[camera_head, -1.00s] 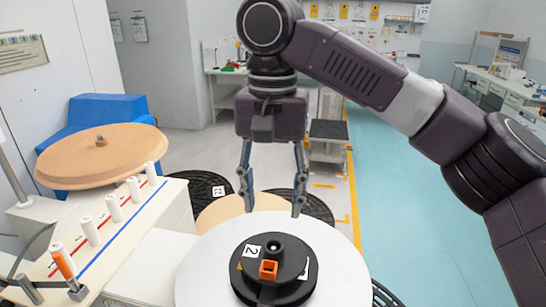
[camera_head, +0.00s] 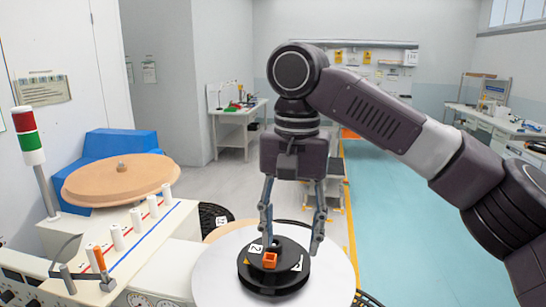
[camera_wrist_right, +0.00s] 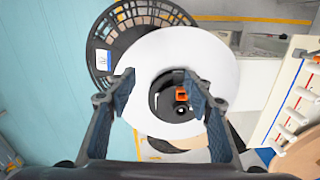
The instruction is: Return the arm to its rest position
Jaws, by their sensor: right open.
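My right arm comes in from the right in the head view. Its gripper (camera_head: 291,240) points down with its two fingers spread wide, open and empty. Below and between the fingertips in the picture is a black hub (camera_head: 273,279) with an orange block (camera_head: 270,260) and a label "2", on a white disc (camera_head: 215,272). In the right wrist view the open fingers (camera_wrist_right: 164,98) frame the white disc (camera_wrist_right: 205,62) and the hub, with a visible gap between them and the hub. Whether the fingertips touch the disc, I cannot tell. My left gripper is not in view.
At left stands a machine panel (camera_head: 118,262) with several white pegs and a signal light (camera_head: 29,140). A tan disc (camera_head: 120,180) lies beside a blue block (camera_head: 120,143). A black spoked reel (camera_wrist_right: 103,60) sits under the white disc. The blue-green floor (camera_head: 395,215) at right is clear.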

